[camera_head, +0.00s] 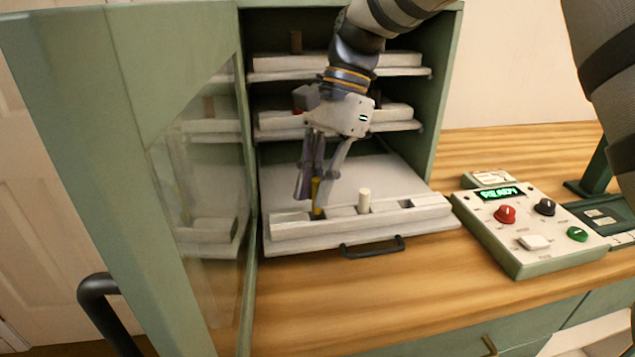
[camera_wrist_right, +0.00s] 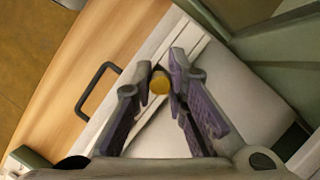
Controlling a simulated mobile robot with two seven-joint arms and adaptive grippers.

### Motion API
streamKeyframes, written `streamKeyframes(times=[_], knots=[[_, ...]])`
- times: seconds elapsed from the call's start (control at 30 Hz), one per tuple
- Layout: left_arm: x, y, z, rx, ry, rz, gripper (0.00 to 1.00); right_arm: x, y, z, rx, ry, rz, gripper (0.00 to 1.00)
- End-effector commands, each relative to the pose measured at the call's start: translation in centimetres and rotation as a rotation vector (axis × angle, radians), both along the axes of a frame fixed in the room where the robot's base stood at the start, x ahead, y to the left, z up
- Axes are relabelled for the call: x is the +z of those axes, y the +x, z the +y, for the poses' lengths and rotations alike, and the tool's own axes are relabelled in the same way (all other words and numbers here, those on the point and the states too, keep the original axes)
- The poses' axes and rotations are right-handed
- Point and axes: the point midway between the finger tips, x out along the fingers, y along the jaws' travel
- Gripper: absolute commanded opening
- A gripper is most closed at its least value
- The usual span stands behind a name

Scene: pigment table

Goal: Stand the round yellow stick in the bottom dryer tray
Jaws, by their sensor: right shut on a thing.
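The round yellow stick (camera_head: 316,189) is upright between the fingers of my right gripper (camera_head: 314,182), which is shut on it. In the right wrist view the stick (camera_wrist_right: 159,82) shows as a round yellow end between the fingertips (camera_wrist_right: 157,79). The bottom dryer tray (camera_head: 350,234) is pulled out, with a raised white rack along its front. The stick's lower end is at the left part of this rack, over or in a slot; I cannot tell how deep it sits. My left gripper is not in view.
The open green glass door (camera_head: 190,180) is at left. Upper trays (camera_head: 400,71) hang close above. A control box (camera_head: 530,225) stands at right on the wooden top.

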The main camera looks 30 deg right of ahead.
Motion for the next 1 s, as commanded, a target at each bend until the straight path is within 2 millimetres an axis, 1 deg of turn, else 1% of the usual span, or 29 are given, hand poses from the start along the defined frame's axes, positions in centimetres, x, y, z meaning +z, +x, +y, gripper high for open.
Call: streamKeyframes(times=[0.33,0.8,1.0], knots=[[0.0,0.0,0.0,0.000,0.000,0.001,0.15,-0.1,0.0,0.0,0.000,0.000,0.000,0.00],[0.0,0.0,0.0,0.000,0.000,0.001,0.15,-1.8,0.0,0.0,-0.001,0.000,0.001,0.00],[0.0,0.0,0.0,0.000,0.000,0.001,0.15,-1.8,0.0,0.0,-0.001,0.000,0.000,0.00]])
